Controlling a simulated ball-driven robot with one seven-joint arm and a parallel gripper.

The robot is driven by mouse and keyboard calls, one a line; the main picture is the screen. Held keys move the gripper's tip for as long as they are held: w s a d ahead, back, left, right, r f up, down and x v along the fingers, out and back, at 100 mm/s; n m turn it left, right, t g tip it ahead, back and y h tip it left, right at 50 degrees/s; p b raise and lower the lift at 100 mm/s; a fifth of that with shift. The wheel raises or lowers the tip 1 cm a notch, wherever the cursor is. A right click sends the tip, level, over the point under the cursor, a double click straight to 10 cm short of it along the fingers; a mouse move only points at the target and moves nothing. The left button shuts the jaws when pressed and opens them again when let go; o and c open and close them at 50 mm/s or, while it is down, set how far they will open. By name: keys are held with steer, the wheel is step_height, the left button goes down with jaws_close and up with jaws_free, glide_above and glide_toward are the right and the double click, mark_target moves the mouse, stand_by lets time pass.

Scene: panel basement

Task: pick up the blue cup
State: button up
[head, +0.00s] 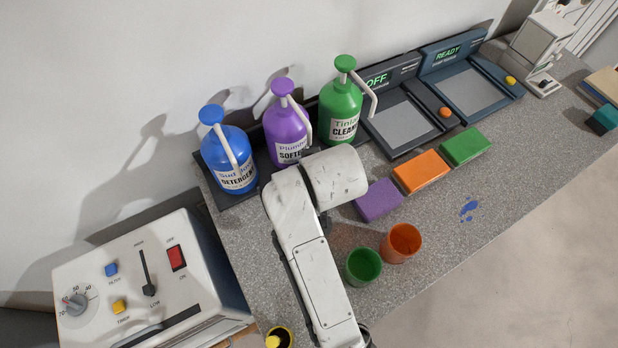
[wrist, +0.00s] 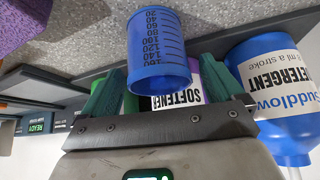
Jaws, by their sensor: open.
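The blue cup (wrist: 157,45) shows in the wrist view, with dark measuring marks that read upside down. My gripper (wrist: 160,82) is open, with one green finger to each side of the cup. The cup appears in line with the gap between the fingers; I cannot tell whether either finger touches it. In the head view my white arm covers the middle of the counter, and neither the cup nor my fingertips can be made out there.
A green cup (head: 363,267) and an orange cup (head: 402,243) stand right of my arm. Purple (head: 379,200), orange (head: 421,172) and green (head: 465,147) blocks lie behind. Detergent (head: 229,158), softener (head: 286,130) and cleaner (head: 341,105) bottles line the wall. The right counter (head: 525,150) is mostly clear.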

steer(key=c, duration=1.2)
steer(key=shift+r, duration=0.15)
steer(key=shift+s+a+r+p, duration=0.25)
steer(key=shift+s+r+p, duration=0.45)
steer(key=shift+p, duration=0.25)
steer(key=shift+s+a+r+p, duration=0.95)
steer(key=shift+s+r+p, duration=0.15)
steer(key=shift+s, duration=0.75)
steer(key=shift+s+a+r+p, duration=0.95)
steer(key=shift+s+r+p, duration=0.15)
steer(key=shift+s, duration=0.7)
steer(key=shift+s+a+r+p, duration=1)
steer(key=shift+s+p, duration=0.15)
steer(key=shift+s, duration=0.7)
steer(key=shift+c, duration=0.2)
